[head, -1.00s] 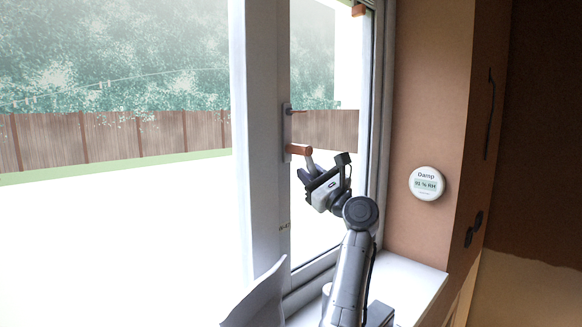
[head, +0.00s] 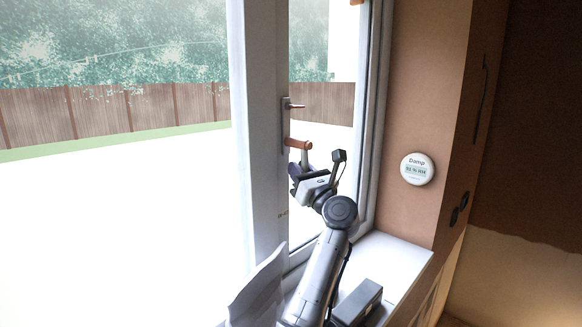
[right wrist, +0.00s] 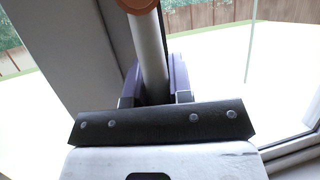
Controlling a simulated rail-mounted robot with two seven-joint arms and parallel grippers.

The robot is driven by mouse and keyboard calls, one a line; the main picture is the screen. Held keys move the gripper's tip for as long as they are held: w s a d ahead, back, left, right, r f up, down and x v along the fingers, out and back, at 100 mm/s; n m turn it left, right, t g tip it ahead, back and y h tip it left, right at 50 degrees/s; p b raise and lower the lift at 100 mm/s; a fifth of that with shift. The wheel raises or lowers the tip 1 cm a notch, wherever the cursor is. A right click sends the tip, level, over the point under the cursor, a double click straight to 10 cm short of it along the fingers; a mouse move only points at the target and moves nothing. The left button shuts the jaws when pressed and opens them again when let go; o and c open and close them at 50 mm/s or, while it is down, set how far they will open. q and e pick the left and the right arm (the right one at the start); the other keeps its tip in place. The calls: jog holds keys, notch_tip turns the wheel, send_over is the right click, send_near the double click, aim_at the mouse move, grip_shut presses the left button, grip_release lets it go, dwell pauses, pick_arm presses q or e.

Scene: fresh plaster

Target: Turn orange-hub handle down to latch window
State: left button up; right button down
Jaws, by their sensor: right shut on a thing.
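The handle has an orange hub (head: 298,144) on the window's pale frame, and its grey lever (head: 306,158) hangs down from the hub, close to vertical. My right gripper (head: 302,177) is below the hub and shut on the lever's lower part. In the right wrist view the orange hub (right wrist: 137,4) is at the top edge, and the pale round lever (right wrist: 149,50) runs down between the fingers of my right gripper (right wrist: 154,85). The lever's tip is hidden by the gripper. My left gripper is not in view.
A second, smaller handle (head: 292,104) sits higher on the same frame. A round damp meter (head: 417,169) is on the brown wall at right. The pale sill (head: 395,258) lies below, with a dark box (head: 357,303) on it. A pale curved sheet (head: 257,291) stands at the lower middle.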

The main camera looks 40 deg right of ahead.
jog(key=shift+w+a, duration=0.2)
jog(key=shift+a, duration=0.05)
jog(key=c, duration=1.1)
grip_release()
jog(key=shift+o, duration=0.3)
jog(key=shift+d, duration=0.1)
jog(key=shift+s, duration=0.15)
jog(key=shift+s+f, duration=0.25)
jog(key=shift+s, duration=0.05)
jog(key=b+v, duration=0.4)
jog(key=v, duration=0.9)
jog(key=shift+b, duration=0.3)
